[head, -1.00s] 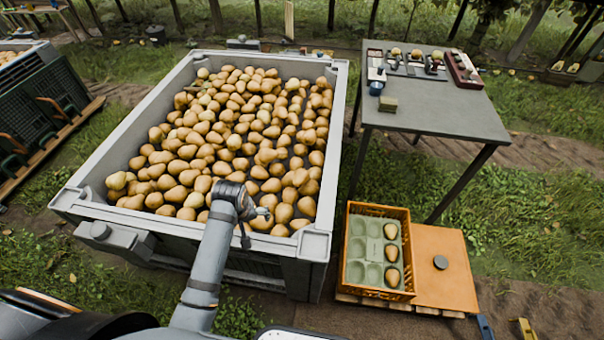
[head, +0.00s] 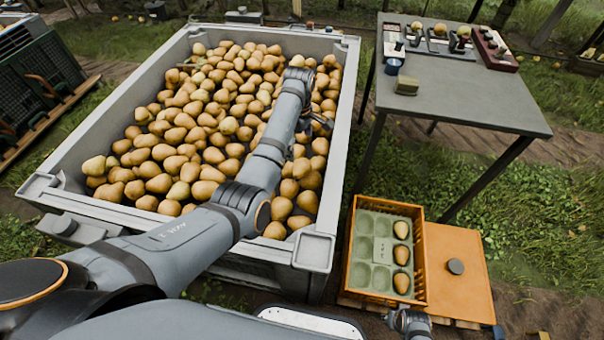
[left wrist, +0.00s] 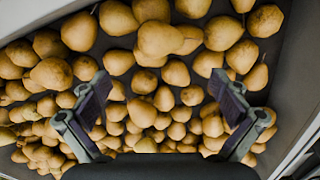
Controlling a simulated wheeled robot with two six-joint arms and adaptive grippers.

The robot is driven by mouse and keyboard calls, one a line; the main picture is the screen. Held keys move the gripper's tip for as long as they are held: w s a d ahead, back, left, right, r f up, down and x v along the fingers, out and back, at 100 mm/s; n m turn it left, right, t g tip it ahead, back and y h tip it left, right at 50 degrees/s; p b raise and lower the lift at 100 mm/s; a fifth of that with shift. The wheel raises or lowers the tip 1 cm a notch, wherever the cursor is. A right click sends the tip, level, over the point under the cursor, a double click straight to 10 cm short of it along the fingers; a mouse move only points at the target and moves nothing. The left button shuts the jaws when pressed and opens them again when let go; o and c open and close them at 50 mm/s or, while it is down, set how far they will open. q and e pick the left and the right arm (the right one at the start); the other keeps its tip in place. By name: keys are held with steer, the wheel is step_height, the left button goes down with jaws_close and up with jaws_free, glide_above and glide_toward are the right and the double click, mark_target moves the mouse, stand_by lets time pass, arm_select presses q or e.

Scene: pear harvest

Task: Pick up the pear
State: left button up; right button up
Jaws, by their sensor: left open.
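Many yellow-brown pears (head: 190,140) lie piled in the large grey bin (head: 343,150). My left gripper (head: 322,124) is over the right part of the pile in the head view, partly hidden by its own arm. In the left wrist view my left gripper (left wrist: 161,92) is open, with its two fingers spread wide. Several pears (left wrist: 164,99) show between and beyond the fingers, and none is held. A grey part of my right arm (head: 410,322) shows at the bottom edge; its fingers cannot be made out.
An orange crate (head: 352,245) holds a green tray (head: 382,251) with three pears in its right column. An orange board (head: 455,240) lies beside it. A grey table (head: 460,95) with small items stands at the right. The bin's wall (left wrist: 285,90) runs close to the left gripper's right side.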

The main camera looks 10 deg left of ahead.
mark_target(300, 163)
arm_select(q)
steer(key=shift+w+f, duration=0.15)
steer(key=shift+f, duration=0.4)
step_height(300, 163, down, 5)
steer(key=shift+r+b, duration=0.2)
steer(key=shift+b, duration=0.55)
steer(key=f, duration=0.1)
steer(key=f+b, duration=0.1)
steer(key=f, duration=0.1)
steer(key=f+b, duration=0.1)
steer(key=f, duration=0.1)
steer(key=shift+s+d+f, duration=0.1)
steer(key=shift+s+f, duration=0.1)
steer(key=shift+s, duration=0.1)
steer(key=shift+f, duration=0.1)
arm_select(e)
steer(key=w+a+r, duration=0.2)
steer(key=w+r, duration=0.2)
steer(key=r, duration=0.6)
steer(key=shift+a+r+y, duration=0.25)
steer(key=shift+a+y, duration=0.05)
steer(key=shift+a, duration=0.1)
arm_select(q)
steer(key=shift+c, duration=0.4)
steer(key=c, duration=1.2)
steer(key=shift+c, duration=0.4)
arm_select(e)
steer(key=shift+w, duration=0.1)
